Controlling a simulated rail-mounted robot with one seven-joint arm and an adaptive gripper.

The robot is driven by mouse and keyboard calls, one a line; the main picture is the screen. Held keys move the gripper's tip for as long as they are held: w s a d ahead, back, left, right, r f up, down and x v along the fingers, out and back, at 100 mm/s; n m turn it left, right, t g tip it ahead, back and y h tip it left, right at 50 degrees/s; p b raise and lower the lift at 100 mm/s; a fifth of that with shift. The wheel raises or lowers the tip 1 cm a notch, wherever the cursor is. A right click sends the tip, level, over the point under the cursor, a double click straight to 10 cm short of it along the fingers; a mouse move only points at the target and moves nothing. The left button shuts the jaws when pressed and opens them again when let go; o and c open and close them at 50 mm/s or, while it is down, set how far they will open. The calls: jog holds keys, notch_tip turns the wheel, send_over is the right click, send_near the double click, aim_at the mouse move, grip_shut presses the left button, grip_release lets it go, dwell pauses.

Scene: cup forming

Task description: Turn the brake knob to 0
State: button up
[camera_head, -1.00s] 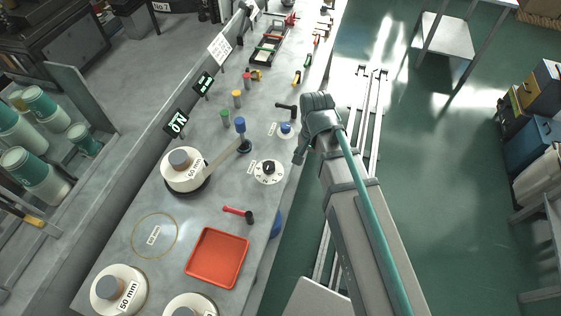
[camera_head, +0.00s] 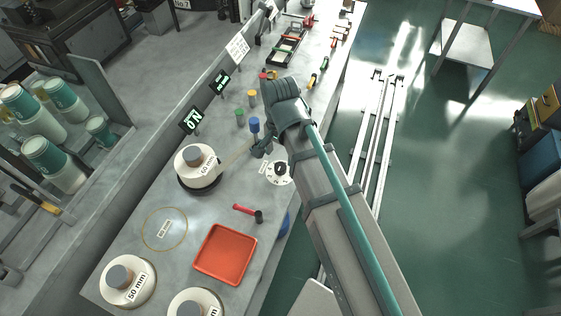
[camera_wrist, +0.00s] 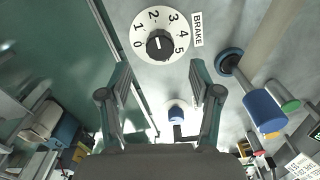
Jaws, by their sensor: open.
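The brake dial is a white disc (camera_wrist: 143,51) marked 0 to 5, with a black knob (camera_wrist: 159,44) at its centre, at the top of the wrist view. A BRAKE label (camera_wrist: 197,29) is beside it. The knob's small white mark points up the picture, roughly toward 2; the exact setting is unclear. In the head view my gripper (camera_head: 262,148) is near the blue-topped post.
The blue-topped post (camera_wrist: 264,110) stands right of my gripper in the wrist view. A smaller blue knob (camera_wrist: 176,113) lies below the dial.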

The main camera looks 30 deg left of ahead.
aim_at(281, 166)
jog(key=shift+f+p, duration=0.5)
jog(key=shift+f, duration=2.3)
jog(key=c, duration=1.1)
jog(key=shift+c, duration=0.2)
